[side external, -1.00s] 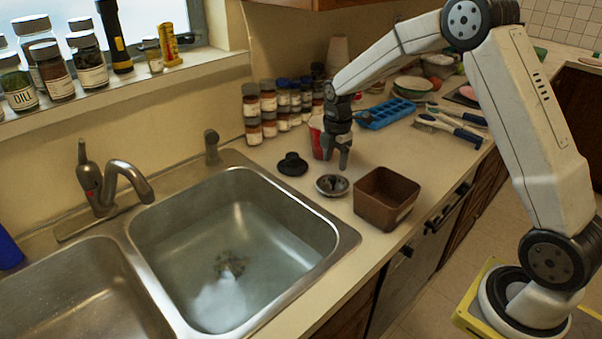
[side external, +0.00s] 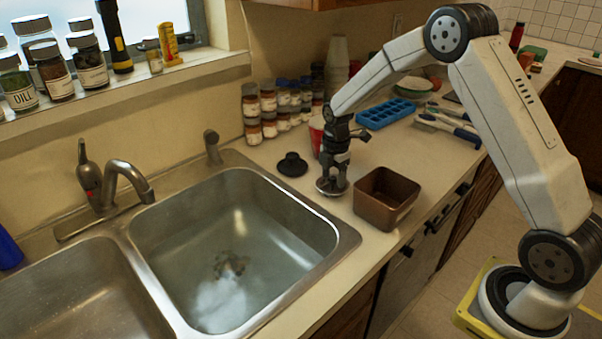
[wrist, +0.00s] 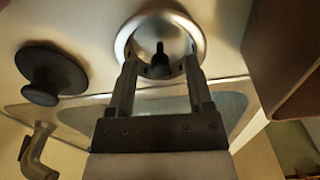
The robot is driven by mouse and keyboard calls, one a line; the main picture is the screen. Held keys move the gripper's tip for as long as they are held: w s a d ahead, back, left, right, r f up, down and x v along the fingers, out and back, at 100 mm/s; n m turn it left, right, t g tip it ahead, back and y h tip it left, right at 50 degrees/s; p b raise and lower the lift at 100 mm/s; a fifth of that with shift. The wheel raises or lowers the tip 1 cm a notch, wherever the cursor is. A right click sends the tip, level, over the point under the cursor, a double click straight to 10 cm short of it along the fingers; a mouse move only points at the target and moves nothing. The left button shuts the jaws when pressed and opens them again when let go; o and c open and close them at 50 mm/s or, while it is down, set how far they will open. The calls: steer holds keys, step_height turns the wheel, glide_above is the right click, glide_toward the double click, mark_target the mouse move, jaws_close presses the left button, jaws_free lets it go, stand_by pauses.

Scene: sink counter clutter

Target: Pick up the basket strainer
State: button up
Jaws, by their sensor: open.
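The basket strainer (side external: 325,187) is a round metal cup on the counter, between the sink and the brown box. My gripper (side external: 339,183) is lowered onto it and hides much of it in the side view. In the wrist view the strainer's shiny rim (wrist: 126,40) and its dark centre post (wrist: 160,62) show clearly. My gripper (wrist: 160,70) is open there, with one finger on each side of the post. The fingertips reach over the strainer's bowl. I cannot tell whether they touch it.
A brown open box (side external: 387,198) stands close to the right of the strainer. A black stopper (side external: 292,164) lies to the left, with the water-filled sink (side external: 345,238) nearby. A red cup (side external: 316,132) and spice jars (side external: 270,108) stand behind.

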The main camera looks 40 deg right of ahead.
jaws_close()
steer(key=shift+r, duration=0.2)
stand_by(0.3)
steer(key=shift+r, duration=0.55)
steer(key=s+a+r, duration=0.2)
steer(key=s+r, duration=0.9)
steer(key=s, duration=0.3)
steer(key=shift+a+r, duration=0.2)
steer(key=shift+r, duration=0.05)
steer(key=shift+w, duration=0.2)
